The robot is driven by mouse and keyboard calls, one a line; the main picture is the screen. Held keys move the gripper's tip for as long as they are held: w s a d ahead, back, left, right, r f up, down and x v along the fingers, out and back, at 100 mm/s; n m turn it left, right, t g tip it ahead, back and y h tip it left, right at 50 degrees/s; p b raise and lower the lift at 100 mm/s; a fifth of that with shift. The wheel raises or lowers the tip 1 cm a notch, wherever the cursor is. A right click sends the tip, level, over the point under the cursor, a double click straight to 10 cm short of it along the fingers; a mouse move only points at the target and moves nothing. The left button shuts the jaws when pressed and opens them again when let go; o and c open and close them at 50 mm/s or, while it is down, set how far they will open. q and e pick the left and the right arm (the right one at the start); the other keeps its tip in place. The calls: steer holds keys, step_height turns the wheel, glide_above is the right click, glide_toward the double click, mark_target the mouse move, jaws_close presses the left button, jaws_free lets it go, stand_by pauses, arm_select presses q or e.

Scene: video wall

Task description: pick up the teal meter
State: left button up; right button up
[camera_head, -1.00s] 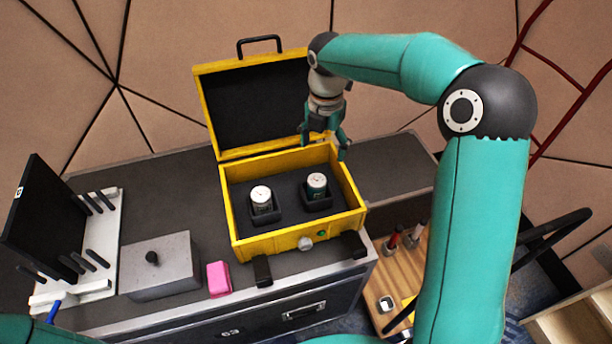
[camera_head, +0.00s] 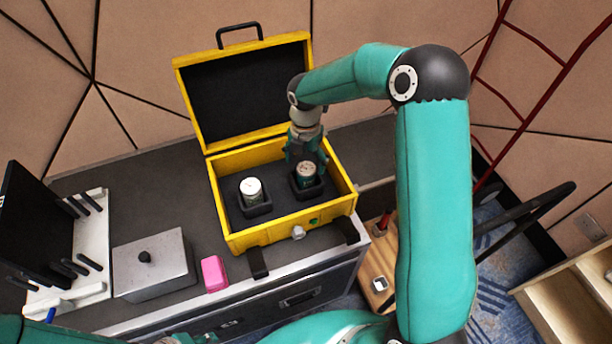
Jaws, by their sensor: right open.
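The teal meter (camera_head: 306,179) is a small dark-teal cylinder with a pale round top. It stands upright in the right black holder inside the open yellow case (camera_head: 285,236). My right gripper (camera_head: 305,163) is open and low inside the case, at the meter's top and back edge. The fingers partly overlap the meter in the picture, and I cannot tell whether they touch it.
A white meter (camera_head: 252,190) stands in the left holder. The case lid (camera_head: 250,92) is raised behind. A grey lidded box (camera_head: 152,264), a pink block (camera_head: 214,273) and a white rack (camera_head: 90,240) stand left of the case. A wooden board (camera_head: 380,262) lies to the right.

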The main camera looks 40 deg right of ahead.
mark_target(306, 168)
step_height(306, 168, down, 5)
steer(key=shift+d+p, duration=0.1)
steer(key=shift+p, duration=0.5)
steer(key=shift+c, duration=0.2)
steer(key=c, duration=1.3)
